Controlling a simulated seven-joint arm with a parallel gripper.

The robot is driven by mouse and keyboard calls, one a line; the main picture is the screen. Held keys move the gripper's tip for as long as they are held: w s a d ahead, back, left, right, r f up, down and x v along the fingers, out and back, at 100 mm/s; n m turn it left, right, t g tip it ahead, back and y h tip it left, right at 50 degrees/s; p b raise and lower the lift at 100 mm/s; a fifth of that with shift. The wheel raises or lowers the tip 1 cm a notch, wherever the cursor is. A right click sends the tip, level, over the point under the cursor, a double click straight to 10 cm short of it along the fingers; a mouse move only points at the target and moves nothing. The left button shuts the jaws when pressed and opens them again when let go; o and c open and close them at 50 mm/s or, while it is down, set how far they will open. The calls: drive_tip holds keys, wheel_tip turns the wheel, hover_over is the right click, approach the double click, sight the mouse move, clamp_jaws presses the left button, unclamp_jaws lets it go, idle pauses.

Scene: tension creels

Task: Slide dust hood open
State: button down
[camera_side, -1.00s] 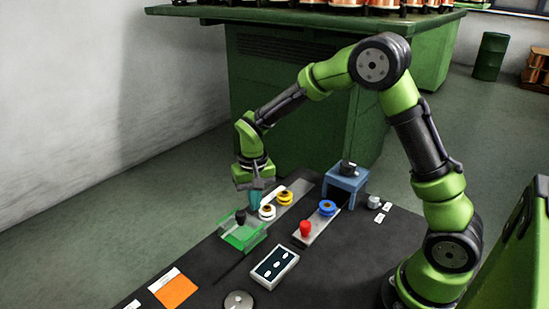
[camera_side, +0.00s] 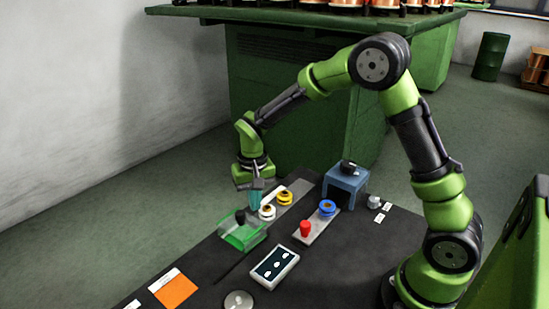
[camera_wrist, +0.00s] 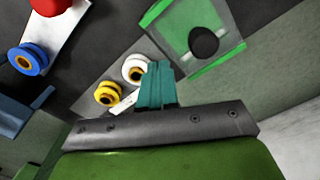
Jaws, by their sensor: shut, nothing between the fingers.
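The dust hood appears to be the clear box with green edges (camera_side: 243,236) at the left of the dark board. A black knob (camera_side: 240,216) stands on it. In the wrist view the hood (camera_wrist: 176,30) is at the upper right, with its round dark knob (camera_wrist: 204,42). My gripper (camera_side: 255,209) points down behind and to the right of the knob, beside the white spool, apart from the knob. In the wrist view its teal fingers (camera_wrist: 156,72) are together, with nothing between them.
A white spool (camera_side: 267,212) and a yellow spool (camera_side: 285,198) stand on a light strip close to my gripper. A red knob (camera_side: 305,229) and blue spool (camera_side: 327,208) are on another strip. A blue housing (camera_side: 344,181) stands behind; a white panel (camera_side: 275,265) lies in front.

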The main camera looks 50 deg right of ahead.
drive_tip(key=shift+a, duration=0.15)
drive_tip(key=shift+a, duration=6.1)
drive_tip(key=shift+d, duration=0.8)
wheel_tip(320, 180, up, 7)
